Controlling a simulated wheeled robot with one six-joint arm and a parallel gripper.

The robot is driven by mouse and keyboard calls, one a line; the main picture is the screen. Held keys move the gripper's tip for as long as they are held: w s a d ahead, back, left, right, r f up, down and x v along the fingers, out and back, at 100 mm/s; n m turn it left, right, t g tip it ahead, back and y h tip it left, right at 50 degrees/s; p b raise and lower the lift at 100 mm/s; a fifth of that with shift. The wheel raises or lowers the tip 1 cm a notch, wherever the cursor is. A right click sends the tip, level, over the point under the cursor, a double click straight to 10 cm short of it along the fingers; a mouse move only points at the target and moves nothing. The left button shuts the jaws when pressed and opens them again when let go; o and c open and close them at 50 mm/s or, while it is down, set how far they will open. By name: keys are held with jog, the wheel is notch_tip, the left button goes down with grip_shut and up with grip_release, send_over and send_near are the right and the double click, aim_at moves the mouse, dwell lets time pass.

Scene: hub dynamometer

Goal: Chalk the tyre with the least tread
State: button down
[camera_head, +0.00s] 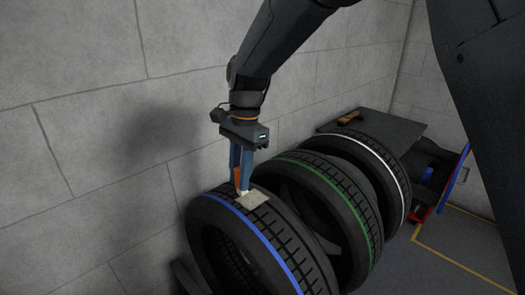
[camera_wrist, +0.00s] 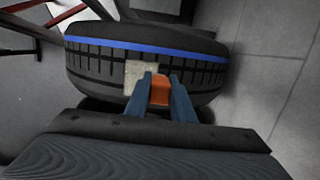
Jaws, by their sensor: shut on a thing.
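Three black tyres stand in a row along the wall: a blue-striped tyre (camera_head: 290,228) nearest, a green-striped tyre (camera_head: 335,185) in the middle and a white-striped tyre (camera_head: 378,150) farthest. Their tread depths are hard to compare here. My gripper (camera_head: 242,186) points down over the top of the blue-striped tyre, shut on an orange piece of chalk (camera_wrist: 159,90) with a pale end. A pale square patch (camera_head: 252,199) lies on that tyre's tread, right at the fingertips; in the wrist view it sits beside the left finger. I cannot tell whether the chalk touches the tread.
A dark tabletop (camera_head: 400,128) with a small brown object (camera_head: 350,117) on it stands beyond the tyres. Red and blue equipment (camera_head: 448,183) is at the far right. The grey block wall (camera_head: 90,140) is close on the left. Floor with a yellow line (camera_head: 455,262) lies open at right.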

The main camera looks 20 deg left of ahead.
aim_at(238, 169)
jog(key=shift+w+a+r+p, duration=0.1)
jog(key=shift+a+r+p, duration=0.1)
jog(key=shift+p, duration=0.15)
jog(key=r, duration=0.1)
jog(key=r+p, duration=0.1)
jog(key=r, duration=0.1)
jog(key=shift+d, duration=0.2)
jog(key=shift+r+p, duration=0.2)
jog(key=shift+p, duration=0.3)
jog(key=shift+r+p, duration=1.7)
jog(key=shift+r, duration=0.4)
